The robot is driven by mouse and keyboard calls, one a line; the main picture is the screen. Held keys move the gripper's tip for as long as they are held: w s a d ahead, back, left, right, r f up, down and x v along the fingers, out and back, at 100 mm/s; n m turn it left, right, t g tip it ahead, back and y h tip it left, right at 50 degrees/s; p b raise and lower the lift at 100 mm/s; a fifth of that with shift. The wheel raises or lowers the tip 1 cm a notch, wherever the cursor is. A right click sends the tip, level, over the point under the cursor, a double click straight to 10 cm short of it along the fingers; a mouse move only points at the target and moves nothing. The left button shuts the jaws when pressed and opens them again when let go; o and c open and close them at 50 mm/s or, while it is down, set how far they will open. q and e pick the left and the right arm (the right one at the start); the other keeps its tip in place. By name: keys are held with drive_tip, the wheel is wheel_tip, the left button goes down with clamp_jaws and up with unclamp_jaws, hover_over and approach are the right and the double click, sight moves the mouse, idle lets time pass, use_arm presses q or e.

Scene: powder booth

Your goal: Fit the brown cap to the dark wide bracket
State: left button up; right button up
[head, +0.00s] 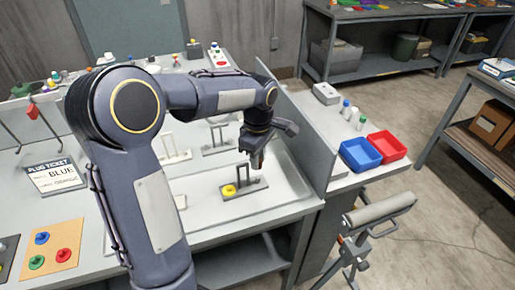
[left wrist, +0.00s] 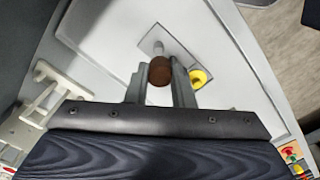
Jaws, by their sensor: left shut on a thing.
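The brown cap (left wrist: 160,70) shows between the fingers of my left gripper in the left wrist view. My left gripper (head: 256,162) is shut on it, pointing down over the tray. A dark grey bracket (head: 246,189) lies below the gripper in the head view, with a yellow round piece (head: 229,190) at its left end and an upright frame on it. I cannot tell whether the cap touches the bracket. My right gripper is out of view.
A white bracket (head: 173,152) and another grey bracket (head: 217,143) stand farther back. A grey partition (head: 305,135) rises right of the tray. Blue (head: 361,154) and red (head: 387,145) bins lie beyond it. A ticket sign (head: 55,176) stands at left.

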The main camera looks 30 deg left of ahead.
sight(258, 177)
use_arm(q)
drive_tip(key=shift+w+a+f, duration=0.1)
drive_tip(key=shift+w, duration=0.05)
drive_tip(key=shift+f+b, duration=1.65)
drive_tip(key=shift+f, duration=0.2)
drive_tip(key=shift+f+b, duration=0.85)
drive_tip(key=shift+f, duration=0.35)
drive_tip(key=o, duration=1)
drive_tip(key=shift+r, duration=0.1)
wheel_tip(258, 177, up, 8)
drive_tip(key=shift+f, duration=0.15)
